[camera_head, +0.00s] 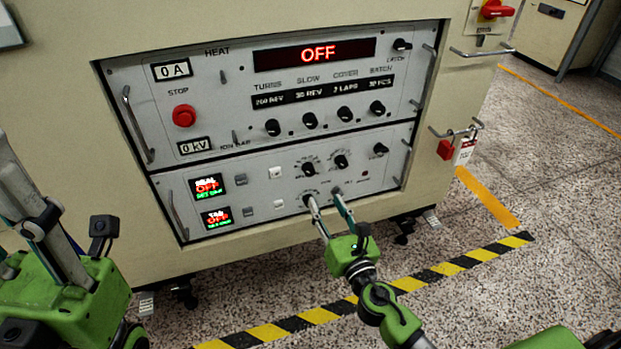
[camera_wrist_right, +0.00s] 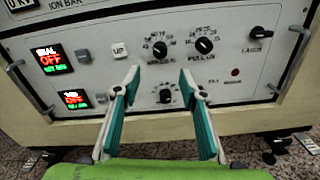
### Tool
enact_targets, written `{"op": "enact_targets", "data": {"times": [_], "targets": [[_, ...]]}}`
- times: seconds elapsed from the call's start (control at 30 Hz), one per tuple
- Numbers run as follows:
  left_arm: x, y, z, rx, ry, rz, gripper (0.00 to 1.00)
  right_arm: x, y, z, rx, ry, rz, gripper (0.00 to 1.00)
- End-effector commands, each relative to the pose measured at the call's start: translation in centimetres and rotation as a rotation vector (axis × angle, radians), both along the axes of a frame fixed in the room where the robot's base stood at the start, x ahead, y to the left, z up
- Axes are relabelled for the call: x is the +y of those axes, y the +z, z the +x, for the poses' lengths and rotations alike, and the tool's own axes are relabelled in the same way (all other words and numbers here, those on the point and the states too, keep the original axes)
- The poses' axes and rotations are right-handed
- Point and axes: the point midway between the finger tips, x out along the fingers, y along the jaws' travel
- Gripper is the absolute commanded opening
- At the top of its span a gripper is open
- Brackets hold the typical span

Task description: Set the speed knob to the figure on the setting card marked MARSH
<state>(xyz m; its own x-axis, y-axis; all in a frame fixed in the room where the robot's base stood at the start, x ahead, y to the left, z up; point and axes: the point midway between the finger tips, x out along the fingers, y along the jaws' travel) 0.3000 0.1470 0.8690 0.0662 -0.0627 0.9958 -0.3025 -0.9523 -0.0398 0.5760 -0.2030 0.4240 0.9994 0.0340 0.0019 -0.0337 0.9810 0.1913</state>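The machine's lower grey panel (camera_head: 260,222) carries several black knobs with printed scales. In the right wrist view, two stand in an upper row, one left (camera_wrist_right: 159,48) and one right (camera_wrist_right: 204,46), with a lower knob (camera_wrist_right: 165,96) below them. Their labels are too small to read surely, so I cannot tell which is the speed knob. My right gripper (camera_head: 325,203) is open, its fingers (camera_wrist_right: 160,82) on either side of the lower knob with gaps to both. I see no card readable as MARSH. My left gripper's green body (camera_head: 70,300) is at the left edge; its fingertips are unclear.
The upper panel has an OFF display (camera_head: 314,54), a red stop button (camera_head: 184,115) and a row of knobs. Metal handles (camera_head: 138,125) stick out at the panel sides. A red padlock (camera_head: 446,150) and white tag (camera_head: 465,152) hang at the right. Striped tape (camera_head: 320,316) crosses the floor.

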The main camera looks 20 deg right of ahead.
Motion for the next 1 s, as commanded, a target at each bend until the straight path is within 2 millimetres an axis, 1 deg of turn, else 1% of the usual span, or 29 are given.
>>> {"op": "enact_targets", "data": {"times": [0.03,0.3,0.5,0.6,0.7,1.0], "targets": [[0.0,0.0,0.0,0.002,0.000,0.001,0.40,0.0,0.2,1.0,-0.003,-0.001,0.000,0.38],[-0.1,0.0,0.1,-0.009,0.001,0.002,0.40,0.3,0.0,6.5,-0.002,0.000,0.003,0.38],[-0.1,0.2,0.0,-0.029,0.002,0.004,0.40,0.4,-0.1,9.8,-0.001,0.000,0.003,0.38],[-0.2,0.3,0.0,-0.034,0.002,0.007,0.40,0.4,-0.1,10.9,0.000,0.000,0.003,0.38],[-0.3,0.3,0.2,-0.034,0.003,0.010,0.40,0.4,-0.1,11.5,0.001,0.000,0.003,0.38],[-0.2,0.9,-0.2,-0.054,0.002,0.006,0.40,0.4,-0.1,11.9,0.002,0.000,0.004,0.38]]}}
